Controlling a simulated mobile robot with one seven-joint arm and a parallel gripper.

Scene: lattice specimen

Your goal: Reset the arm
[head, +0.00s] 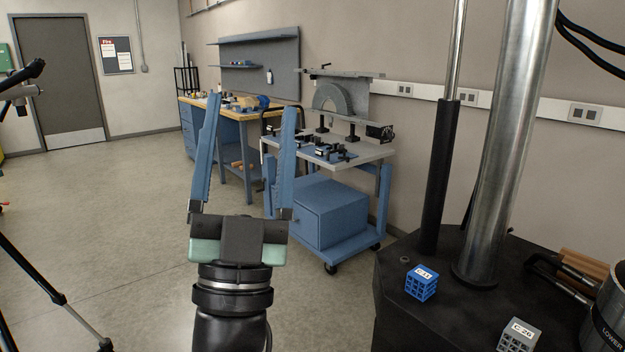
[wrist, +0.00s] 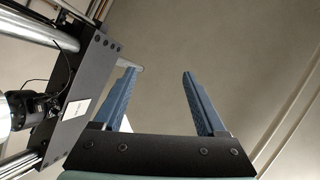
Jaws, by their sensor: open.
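My gripper (head: 247,150) stands upright in the head view, its two blue fingers spread wide with nothing between them. In the wrist view my gripper (wrist: 157,73) is also open and empty, with wall or ceiling behind it. A blue lattice cube (head: 420,284) with a label sits on the dark machine base at the lower right. A grey lattice cube (head: 518,336) with a label sits nearer on the same base, partly cut off by the frame. My gripper is left of both cubes and apart from them.
The dark machine base (head: 400,262) carries thick metal columns (head: 508,140) and a metal cylinder (head: 608,310) at right. A blue wheeled cart (head: 325,212) and a workbench (head: 235,112) stand behind. A tripod leg (head: 50,290) is at left. The floor between is clear.

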